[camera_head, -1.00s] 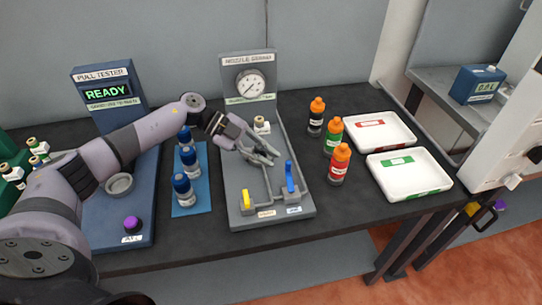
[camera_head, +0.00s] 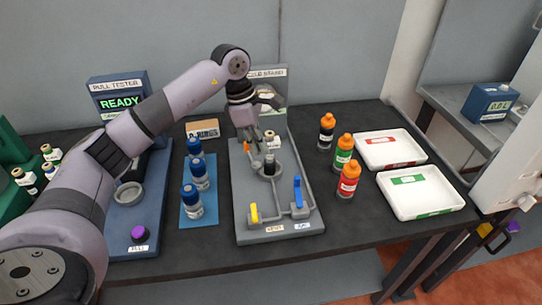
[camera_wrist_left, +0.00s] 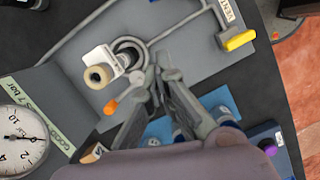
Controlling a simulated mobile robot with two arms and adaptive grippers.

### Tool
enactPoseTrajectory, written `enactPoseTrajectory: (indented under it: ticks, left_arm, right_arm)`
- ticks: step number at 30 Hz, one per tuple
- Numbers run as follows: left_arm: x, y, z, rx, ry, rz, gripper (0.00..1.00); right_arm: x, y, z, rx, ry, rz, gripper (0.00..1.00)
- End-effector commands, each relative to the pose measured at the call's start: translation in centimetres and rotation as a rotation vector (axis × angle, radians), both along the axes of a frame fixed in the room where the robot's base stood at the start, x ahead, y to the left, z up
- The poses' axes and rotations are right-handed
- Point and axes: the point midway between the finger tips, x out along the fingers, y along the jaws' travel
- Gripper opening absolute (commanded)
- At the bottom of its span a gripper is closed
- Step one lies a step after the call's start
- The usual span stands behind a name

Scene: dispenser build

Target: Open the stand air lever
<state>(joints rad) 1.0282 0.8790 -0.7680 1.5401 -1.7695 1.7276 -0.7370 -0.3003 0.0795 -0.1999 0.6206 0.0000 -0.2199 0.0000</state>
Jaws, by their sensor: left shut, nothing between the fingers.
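The grey nozzle stand (camera_head: 245,212) is in the middle of the table. Its blue lever (camera_head: 297,190) points upward at the front right. Its yellow lever (camera_head: 254,213) is at the front left, and in the wrist view it shows (camera_wrist_left: 240,40) beside a "VENT" label. The small label in front of the blue lever is too small to read. My left gripper (camera_head: 258,158) points down over the back left of the stand, behind and left of the blue lever. It is shut and empty; its fingers also show in the wrist view (camera_wrist_left: 162,85). The blue lever is outside the wrist view.
A ring holder with a small white bottle (camera_wrist_left: 103,62) is near my fingers, as is the gauge (camera_wrist_left: 18,135). Blue-capped bottles (camera_head: 192,202) stand left of the stand. Bottles with orange caps (camera_head: 348,180) stand to its right, before two white trays (camera_head: 425,212).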

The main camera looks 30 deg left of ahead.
Motion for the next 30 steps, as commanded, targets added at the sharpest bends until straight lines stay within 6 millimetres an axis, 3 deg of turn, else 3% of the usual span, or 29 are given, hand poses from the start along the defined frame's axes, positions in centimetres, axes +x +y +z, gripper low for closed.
enactPoseTrajectory:
  ticks: [13,21,30]
  left_arm:
    - [0.6,-2.2,-8.6,-0.004,0.007,0.002,0.00]
    - [1.8,-5.4,-8.5,-0.004,0.002,0.002,0.00]
    - [2.0,-5.9,-8.7,-0.003,0.002,0.003,0.00]
  right_arm:
    - [0.0,0.0,2.9,0.000,0.000,0.000,0.40]
    - [0.0,0.0,4.7,0.000,0.001,0.000,0.40]
    - [0.0,0.0,4.7,0.000,0.001,0.000,0.40]
